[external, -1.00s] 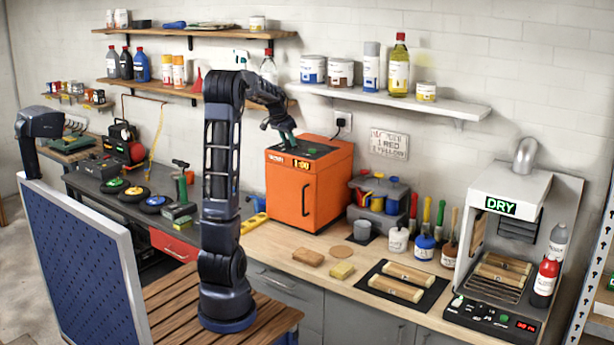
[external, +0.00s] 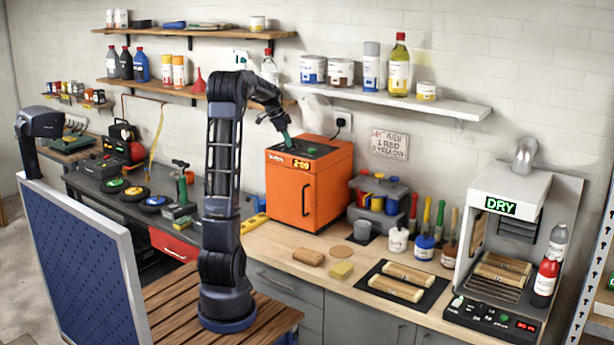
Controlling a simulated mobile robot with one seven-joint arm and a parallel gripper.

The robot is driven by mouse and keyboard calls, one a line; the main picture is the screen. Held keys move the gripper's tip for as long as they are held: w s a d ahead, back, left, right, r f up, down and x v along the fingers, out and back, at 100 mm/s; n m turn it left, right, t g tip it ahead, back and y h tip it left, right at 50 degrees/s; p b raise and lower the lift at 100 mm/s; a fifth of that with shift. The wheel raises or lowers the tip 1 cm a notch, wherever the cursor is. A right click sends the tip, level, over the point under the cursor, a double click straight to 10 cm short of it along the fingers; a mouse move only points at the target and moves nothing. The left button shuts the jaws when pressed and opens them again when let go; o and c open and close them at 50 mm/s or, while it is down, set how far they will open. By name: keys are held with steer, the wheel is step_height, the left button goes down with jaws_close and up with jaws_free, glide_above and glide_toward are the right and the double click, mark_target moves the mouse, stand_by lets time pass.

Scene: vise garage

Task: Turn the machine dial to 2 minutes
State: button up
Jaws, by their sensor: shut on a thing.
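The orange machine (external: 318,196) stands on the wooden counter, with a dark control panel (external: 316,151) on top.
A grey caddy (external: 379,197) with coloured lids stands close to the machine's right. A white shelf (external: 392,100) with cans and bottles hangs above. A yellow level (external: 253,224) lies to the left.

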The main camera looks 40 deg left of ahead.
steer(key=shift+a+m, duration=0.1)
steer(key=shift+m, duration=0.2)
steer(key=o, duration=1)
steer(key=shift+c, duration=0.2)
steer(key=v, duration=1)
steer(key=shift+r, duration=0.35)
